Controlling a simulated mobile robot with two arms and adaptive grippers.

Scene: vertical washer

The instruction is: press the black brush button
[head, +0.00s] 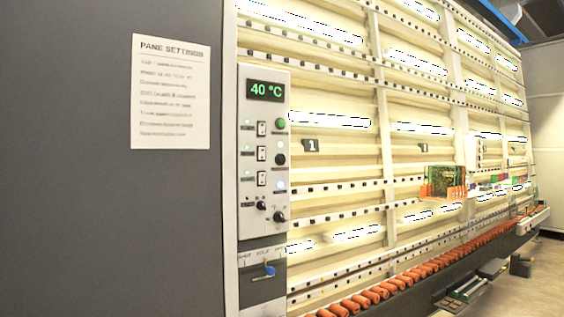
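A grey control panel (250,108) stands left of the centre in the head view, on the washer's near end. A round black button (280,159) sits on its right side, below a green button (281,124) and above a bright white light or button (281,186). Its label is too small to read, so I cannot confirm that it is the brush button. Rocker switches, one of them level with the black button (262,154), line the panel's middle. Neither of my grippers is in view.
A green "40 °C" display (265,90) tops the panel. Dark knobs (280,216) and a blue lever (269,271) are lower down. A paper sheet headed "PANE SETTINGS" (171,100) hangs on the dark wall. Orange rollers (390,286) run along the washer's bottom. Nothing blocks the panel.

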